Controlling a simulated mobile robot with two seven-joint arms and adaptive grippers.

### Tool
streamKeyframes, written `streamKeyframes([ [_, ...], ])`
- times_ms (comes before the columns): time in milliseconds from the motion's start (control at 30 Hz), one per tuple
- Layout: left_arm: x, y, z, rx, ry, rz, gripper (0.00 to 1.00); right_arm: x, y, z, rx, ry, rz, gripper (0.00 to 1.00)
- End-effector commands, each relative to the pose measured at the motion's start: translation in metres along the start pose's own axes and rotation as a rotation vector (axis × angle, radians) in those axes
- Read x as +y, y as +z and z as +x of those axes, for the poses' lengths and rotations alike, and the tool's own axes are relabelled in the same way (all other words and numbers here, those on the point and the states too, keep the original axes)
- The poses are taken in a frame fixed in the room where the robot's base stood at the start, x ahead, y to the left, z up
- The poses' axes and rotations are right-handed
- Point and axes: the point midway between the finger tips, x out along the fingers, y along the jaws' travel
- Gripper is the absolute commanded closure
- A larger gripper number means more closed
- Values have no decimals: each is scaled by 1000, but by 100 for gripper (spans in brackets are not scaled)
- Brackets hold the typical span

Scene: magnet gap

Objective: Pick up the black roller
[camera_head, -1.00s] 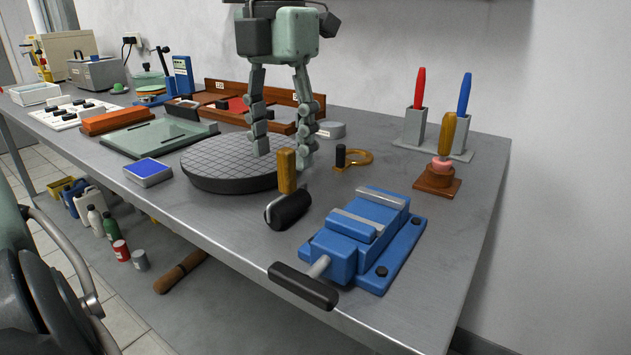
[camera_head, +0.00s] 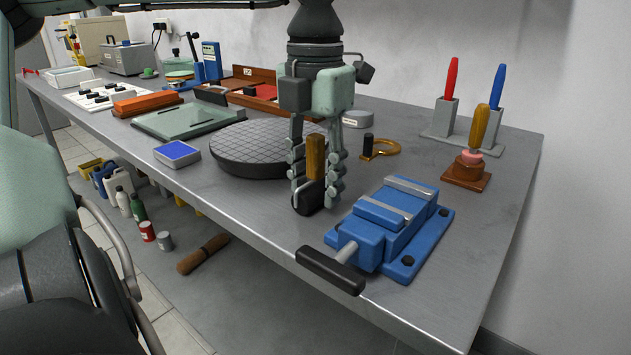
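The black roller (camera_head: 308,202) lies on the grey bench near its front edge, and its upright wooden handle (camera_head: 316,157) points up. My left gripper (camera_head: 317,198) reaches down from above, with one finger on each side of the handle. The fingers look open around it, and small gaps seem to show; contact cannot be made out. The fingertips are low, beside the black cylinder, and partly cover it. My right gripper is not in view.
A blue vise (camera_head: 388,228) stands close on the right, its black handle (camera_head: 330,270) over the front edge. A round dark gridded plate (camera_head: 250,150) is close behind on the left.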

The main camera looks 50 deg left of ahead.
Motion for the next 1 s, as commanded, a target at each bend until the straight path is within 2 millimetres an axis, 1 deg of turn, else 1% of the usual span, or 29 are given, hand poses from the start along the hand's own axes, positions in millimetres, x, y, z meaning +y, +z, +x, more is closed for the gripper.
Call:
streamKeyframes([
  [33, 0, 0, 0, 0, 0, 0, 69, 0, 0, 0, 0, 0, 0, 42],
  [200, 0, 0, 0, 0, 0, 0, 91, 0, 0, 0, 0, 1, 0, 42],
  [267, 0, 0, 0, 0, 0, 0, 98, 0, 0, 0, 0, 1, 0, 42],
  [300, 0, 0, 0, 0, 0, 0, 100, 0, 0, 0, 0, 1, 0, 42],
  [533, 0, 0, -1, -1, 0, 0, 100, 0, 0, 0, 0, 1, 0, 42],
  [667, 0, 0, -5, -1, 2, 0, 100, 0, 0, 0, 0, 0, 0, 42],
  [767, 0, 0, -13, -1, 2, 1, 100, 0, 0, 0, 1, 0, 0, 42],
  [867, 0, 1, -28, -4, 2, 0, 100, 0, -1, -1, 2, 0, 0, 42],
  [933, 0, 1, -42, -4, 3, 1, 100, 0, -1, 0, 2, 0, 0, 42],
  [967, 4, 3, -47, -4, 2, -1, 100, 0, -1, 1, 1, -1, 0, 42],
  [1000, 12, 8, -51, -4, -1, -3, 100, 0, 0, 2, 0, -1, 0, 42],
])
